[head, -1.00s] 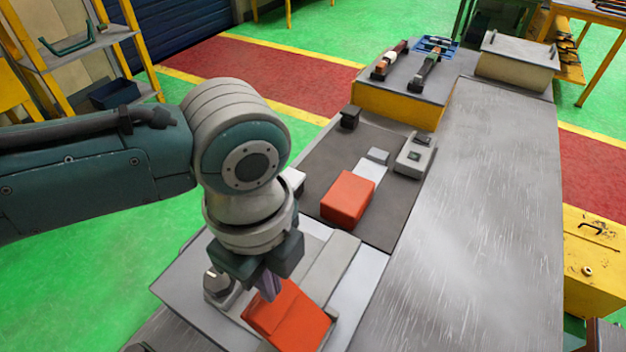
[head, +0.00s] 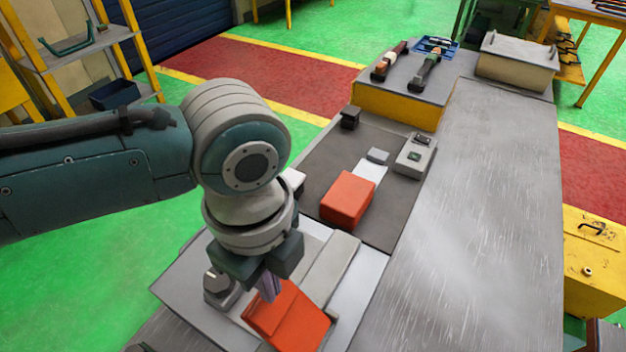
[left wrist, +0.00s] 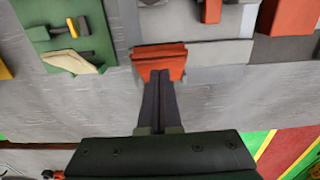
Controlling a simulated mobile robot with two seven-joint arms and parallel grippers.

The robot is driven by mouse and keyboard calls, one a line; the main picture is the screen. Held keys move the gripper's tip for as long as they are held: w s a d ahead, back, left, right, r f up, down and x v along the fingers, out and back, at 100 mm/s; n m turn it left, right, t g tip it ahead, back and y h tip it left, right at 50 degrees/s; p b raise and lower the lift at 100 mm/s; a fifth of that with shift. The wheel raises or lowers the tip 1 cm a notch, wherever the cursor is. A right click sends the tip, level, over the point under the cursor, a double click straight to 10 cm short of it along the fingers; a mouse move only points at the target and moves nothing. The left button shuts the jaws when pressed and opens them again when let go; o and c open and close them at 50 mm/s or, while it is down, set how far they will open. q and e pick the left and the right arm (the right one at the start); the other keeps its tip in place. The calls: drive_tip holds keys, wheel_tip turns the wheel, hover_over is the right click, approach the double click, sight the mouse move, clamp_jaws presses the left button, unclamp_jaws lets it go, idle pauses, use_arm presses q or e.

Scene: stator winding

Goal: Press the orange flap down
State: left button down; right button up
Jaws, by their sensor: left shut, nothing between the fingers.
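The orange flap (head: 293,318) is at the lower middle of the head view, on a grey fixture plate (head: 185,290). It looks tilted there. In the left wrist view the flap (left wrist: 160,60) lies just beyond the fingertips. My left gripper (head: 269,294) points down with its fingers shut and empty, at the flap's upper left edge. In the left wrist view its fingertips (left wrist: 158,84) overlap the flap's near edge; I cannot tell whether they touch it. My right gripper is not in view.
A second orange block (head: 347,199) sits on the dark mat (head: 325,160) behind. A grey box with a button (head: 415,156) stands at its right. Tools lie on a yellow-sided platform (head: 395,105) farther back. The metal bench (head: 470,220) to the right is clear.

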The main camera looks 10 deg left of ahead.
use_arm(q)
drive_tip(key=shift+f, duration=0.1)
idle(0.6)
drive_tip(key=shift+f+b, duration=0.95)
drive_tip(key=shift+f, duration=0.1)
drive_tip(key=shift+r, duration=0.1)
drive_tip(key=shift+w+a+f+b, duration=0.1)
drive_tip(key=shift+a+f+b, duration=0.15)
drive_tip(key=shift+f+b, duration=0.25)
drive_tip(key=shift+w+a+f+b, duration=0.1)
drive_tip(key=shift+a+f+b, duration=0.2)
drive_tip(key=shift+f, duration=0.35)
drive_tip(key=shift+w+a+f+b, duration=0.1)
drive_tip(key=shift+a+f+b, duration=0.1)
drive_tip(key=shift+f+b, duration=0.3)
drive_tip(key=shift+w+a+f+b, duration=0.1)
drive_tip(key=shift+a+f+b, duration=0.05)
drive_tip(key=shift+f+b, duration=0.35)
drive_tip(key=shift+f, duration=0.1)
